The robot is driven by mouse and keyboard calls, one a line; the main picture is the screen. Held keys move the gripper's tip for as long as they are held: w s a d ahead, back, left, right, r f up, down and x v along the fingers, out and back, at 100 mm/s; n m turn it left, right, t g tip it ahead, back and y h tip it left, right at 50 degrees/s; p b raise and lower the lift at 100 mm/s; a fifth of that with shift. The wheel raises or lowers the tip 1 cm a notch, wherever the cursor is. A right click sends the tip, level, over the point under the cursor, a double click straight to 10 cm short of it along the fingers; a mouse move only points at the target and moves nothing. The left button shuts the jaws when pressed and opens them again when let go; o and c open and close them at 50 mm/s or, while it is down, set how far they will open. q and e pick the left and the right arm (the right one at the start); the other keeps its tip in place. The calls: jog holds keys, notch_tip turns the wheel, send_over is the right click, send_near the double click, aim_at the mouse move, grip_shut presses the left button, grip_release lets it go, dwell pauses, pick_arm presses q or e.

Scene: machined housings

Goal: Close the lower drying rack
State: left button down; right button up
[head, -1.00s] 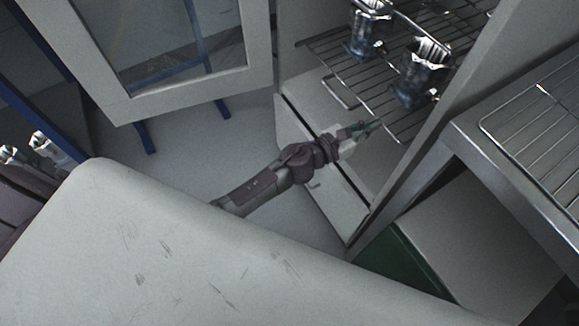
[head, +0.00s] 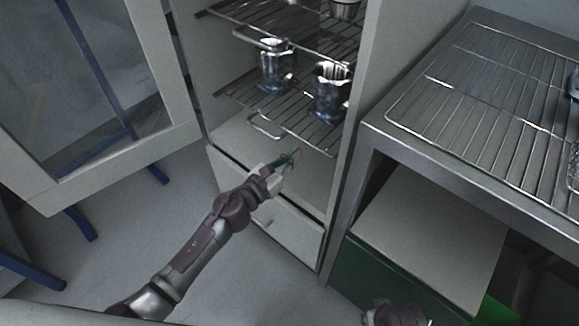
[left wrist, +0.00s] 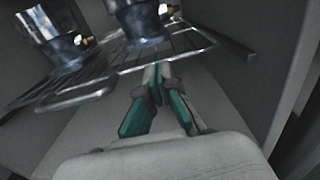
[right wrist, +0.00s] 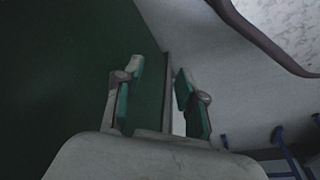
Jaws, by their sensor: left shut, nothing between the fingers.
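The lower drying rack (head: 245,94) is a wire shelf in the open cabinet, with a looped handle (head: 266,129) at its front. Two dark, shiny machined housings, one left (head: 277,68) and one right (head: 330,92), stand on it. My left gripper (head: 292,156) is shut and empty, just below and in front of the rack's front edge. In the left wrist view its green fingertips (left wrist: 157,72) meet under the rack, close to its edge; contact cannot be told. My right gripper (right wrist: 157,85) is open and empty beside a dark green surface.
An upper rack (head: 300,30) sits above in the cabinet. The cabinet door (head: 180,135) stands open at the left. A metal table (head: 385,140) with a wire grid is at the right, with a green box (head: 390,285) below. Floor between door and cabinet is clear.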

pick_arm(q)
jog(key=v, duration=1)
jog(key=shift+s+a, duration=0.2)
jog(key=shift+a, duration=0.05)
pick_arm(e)
jog(key=shift+w+a+r, duration=0.1)
jog(key=shift+w+r, duration=0.05)
jog(key=shift+r, duration=0.3)
jog(key=shift+w+a+r, duration=0.1)
jog(key=shift+r, duration=0.35)
